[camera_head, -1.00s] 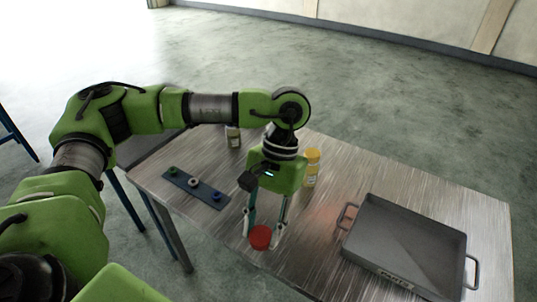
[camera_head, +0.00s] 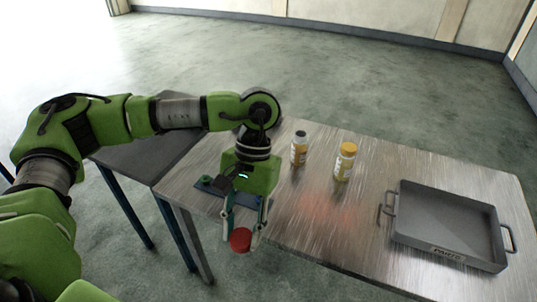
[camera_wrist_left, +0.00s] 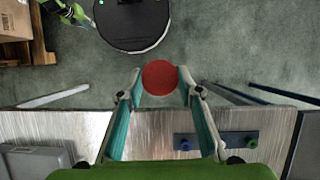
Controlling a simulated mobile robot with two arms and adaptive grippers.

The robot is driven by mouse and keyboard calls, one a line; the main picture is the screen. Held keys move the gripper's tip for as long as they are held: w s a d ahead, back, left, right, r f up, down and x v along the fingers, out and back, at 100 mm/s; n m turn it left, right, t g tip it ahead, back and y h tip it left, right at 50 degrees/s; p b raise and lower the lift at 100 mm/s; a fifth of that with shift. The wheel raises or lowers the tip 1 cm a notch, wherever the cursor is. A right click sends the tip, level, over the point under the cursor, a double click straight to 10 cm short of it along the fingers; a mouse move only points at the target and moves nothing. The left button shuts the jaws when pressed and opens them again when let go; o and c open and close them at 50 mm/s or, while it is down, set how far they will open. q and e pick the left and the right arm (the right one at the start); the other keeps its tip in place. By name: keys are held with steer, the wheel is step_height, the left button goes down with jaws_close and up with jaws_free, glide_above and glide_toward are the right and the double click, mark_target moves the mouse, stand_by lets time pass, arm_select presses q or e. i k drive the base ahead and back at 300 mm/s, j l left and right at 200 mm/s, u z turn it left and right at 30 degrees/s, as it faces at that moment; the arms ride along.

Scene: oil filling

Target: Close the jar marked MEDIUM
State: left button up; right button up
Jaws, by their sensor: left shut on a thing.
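My left gripper (camera_head: 241,238) is shut on a red round lid (camera_head: 240,240) and holds it by its sides at the fingertips. In the left wrist view the red lid (camera_wrist_left: 160,77) sits between the fingertips (camera_wrist_left: 160,80), with floor behind it, past the table edge. A jar with a dark top (camera_head: 299,150) and a jar with a yellow lid (camera_head: 344,163) stand upright on the table, right of my left gripper. Their labels are too small to read, so I cannot tell which is MEDIUM. My right gripper is not in view.
A dark strip (camera_head: 207,185) with small knobs lies behind the left gripper, partly hidden; blue and green knobs show in the wrist view. A grey metal tray (camera_head: 415,240) with handles is at the right of the table (camera_head: 310,235). The table between gripper and tray is clear.

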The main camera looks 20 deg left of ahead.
mark_target(300, 143)
steer(key=k+j, duration=0.15)
steer(key=j, duration=0.25)
steer(key=k+j, duration=0.1)
steer(key=j, duration=0.25)
steer(key=k+j+z, duration=0.1)
steer(key=j, duration=0.3)
